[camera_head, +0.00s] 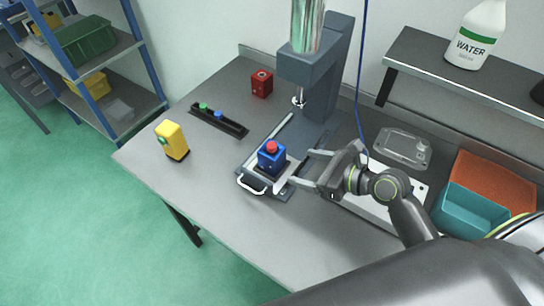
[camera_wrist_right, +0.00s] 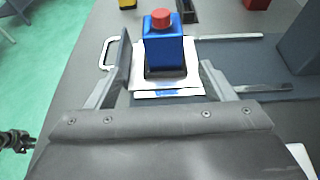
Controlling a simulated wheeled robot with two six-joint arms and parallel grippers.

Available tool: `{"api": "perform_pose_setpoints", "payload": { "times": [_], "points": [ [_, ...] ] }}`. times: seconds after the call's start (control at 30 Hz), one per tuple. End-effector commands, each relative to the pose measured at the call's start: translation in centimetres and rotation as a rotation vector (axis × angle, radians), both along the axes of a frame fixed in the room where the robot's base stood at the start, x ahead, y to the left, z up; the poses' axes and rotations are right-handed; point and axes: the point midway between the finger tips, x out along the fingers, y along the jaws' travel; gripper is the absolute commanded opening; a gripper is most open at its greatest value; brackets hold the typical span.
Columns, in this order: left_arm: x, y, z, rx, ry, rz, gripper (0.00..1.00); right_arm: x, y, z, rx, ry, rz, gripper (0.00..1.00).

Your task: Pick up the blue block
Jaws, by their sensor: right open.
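The blue block (camera_head: 268,160) has a red knob on top and sits upright on a small plate at the base of the press on the table. In the right wrist view the blue block (camera_wrist_right: 164,50) stands ahead, on a dark pad over a white plate. My right gripper (camera_head: 304,168) is open and empty, just to the right of the block, its fingers pointing at it. In the wrist view its two fingers lie apart on either side in front of the block.
The grey press (camera_head: 318,75) rises behind the block. A white handle (camera_head: 252,188) is in front. A yellow block (camera_head: 172,141), a black rail (camera_head: 218,120) and a red block (camera_head: 262,83) stand further left and back. Teal and orange bins (camera_head: 470,212) are at right. The front left table is clear.

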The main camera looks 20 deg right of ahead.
Motion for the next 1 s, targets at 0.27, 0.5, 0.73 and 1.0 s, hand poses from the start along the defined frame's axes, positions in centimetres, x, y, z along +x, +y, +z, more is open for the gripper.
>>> {"api": "perform_pose_setpoints", "payload": {
  "times": [0.27,0.5,0.73,1.0],
  "points": [
    [1.7,-0.3,0.4,-0.003,-0.027,-0.004,0.31,3.2,2.7,-1.6,0.003,0.001,0.001,0.76],
    [1.5,-0.3,0.5,-0.004,-0.023,-0.003,0.31,4.6,3.7,-2.4,0.0,0.001,0.001,0.76],
    [1.1,-0.4,1.2,-0.004,-0.017,-0.001,0.31,6.8,4.9,-2.9,0.003,0.001,0.001,0.76],
    [0.8,-0.4,1.4,-0.004,-0.013,-0.001,0.31,8.7,6.3,-4.0,-0.001,-0.001,0.0,0.76]
  ]
}}
